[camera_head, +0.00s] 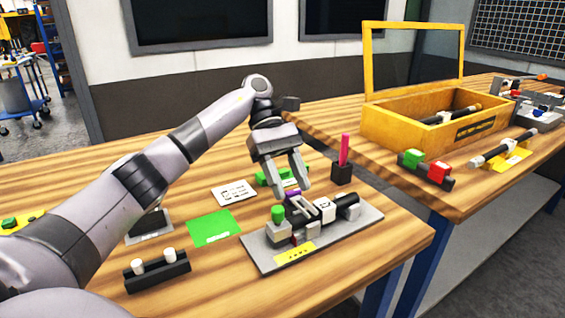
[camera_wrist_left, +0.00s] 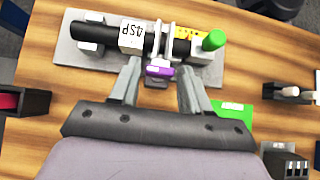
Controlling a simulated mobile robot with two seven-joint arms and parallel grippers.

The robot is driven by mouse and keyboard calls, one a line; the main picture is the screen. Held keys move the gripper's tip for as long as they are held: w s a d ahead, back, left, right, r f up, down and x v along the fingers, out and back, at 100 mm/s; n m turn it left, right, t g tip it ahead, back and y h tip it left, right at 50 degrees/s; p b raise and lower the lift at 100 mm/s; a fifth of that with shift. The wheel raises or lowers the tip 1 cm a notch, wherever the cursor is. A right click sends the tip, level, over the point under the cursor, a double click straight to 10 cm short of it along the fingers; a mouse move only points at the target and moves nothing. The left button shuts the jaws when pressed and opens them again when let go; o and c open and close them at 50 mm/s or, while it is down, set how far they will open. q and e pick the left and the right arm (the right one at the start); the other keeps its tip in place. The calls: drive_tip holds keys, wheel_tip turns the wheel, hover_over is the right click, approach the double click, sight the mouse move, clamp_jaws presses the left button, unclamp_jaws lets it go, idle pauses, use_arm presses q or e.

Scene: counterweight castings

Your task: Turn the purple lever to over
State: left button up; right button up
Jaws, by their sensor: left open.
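The purple lever (camera_wrist_left: 158,71) is a short purple bar on the front of a fixture with a grey base plate (camera_head: 352,233). In the head view only a small part of the lever (camera_head: 293,196) shows behind my left gripper. The fixture carries a black cylinder (camera_wrist_left: 90,33), a white labelled block (camera_wrist_left: 131,36) and a green knob (camera_wrist_left: 213,40). My left gripper (camera_head: 288,187) points down over the fixture. In the wrist view its open fingers (camera_wrist_left: 160,76) stand on either side of the lever, with gaps; contact is not visible. My right gripper is out of view.
A black block with a pink rod (camera_head: 344,150) stands just behind the fixture. A green card (camera_head: 213,228), a white card (camera_head: 234,193) and a black holder with white pegs (camera_head: 156,271) lie left. An open yellow box (camera_head: 400,131) is on the right table.

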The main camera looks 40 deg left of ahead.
use_arm(q)
drive_tip(key=p+v, duration=0.3)
drive_tip(key=v, duration=0.3)
drive_tip(key=shift+a+r, duration=0.15)
idle(0.7)
